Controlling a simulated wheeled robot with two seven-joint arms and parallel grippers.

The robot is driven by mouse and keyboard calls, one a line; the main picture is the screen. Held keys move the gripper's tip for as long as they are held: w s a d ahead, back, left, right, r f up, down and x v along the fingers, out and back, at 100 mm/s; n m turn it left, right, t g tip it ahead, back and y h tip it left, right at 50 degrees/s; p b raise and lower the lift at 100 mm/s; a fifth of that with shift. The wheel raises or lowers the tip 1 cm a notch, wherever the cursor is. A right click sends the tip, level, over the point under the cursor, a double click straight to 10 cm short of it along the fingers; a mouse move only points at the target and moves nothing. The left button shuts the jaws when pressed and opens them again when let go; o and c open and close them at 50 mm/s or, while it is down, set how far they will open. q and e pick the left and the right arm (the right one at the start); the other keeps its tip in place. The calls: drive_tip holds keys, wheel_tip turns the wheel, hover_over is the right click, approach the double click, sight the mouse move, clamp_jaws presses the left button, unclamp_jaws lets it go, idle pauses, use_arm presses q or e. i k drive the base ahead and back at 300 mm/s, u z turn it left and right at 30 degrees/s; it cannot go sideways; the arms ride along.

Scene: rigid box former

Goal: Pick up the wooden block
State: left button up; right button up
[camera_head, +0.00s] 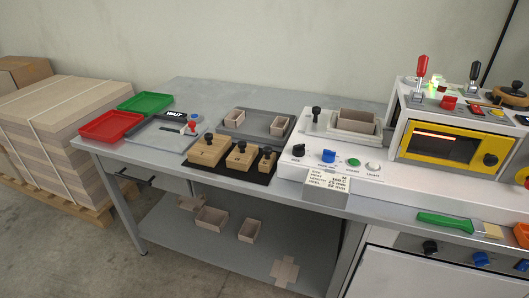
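Three wooden blocks with black knobs stand in a row on a black mat (231,174) on the grey table. The largest wooden block (205,154) is at the left, a middle-sized one (238,161) is in the centre, and the smallest (266,163) is at the right. They stand apart, and nothing is holding them. Neither of my grippers shows in the head view.
Behind the blocks is a dark tray (254,128) with two small boxes. A white machine (325,180) with knobs stands close on the right, then a yellow-fronted oven (443,146). Red (110,125) and green (146,102) trays lie at the left.

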sight(244, 154)
drive_tip(key=i, duration=0.55)
drive_tip(key=u, duration=0.9)
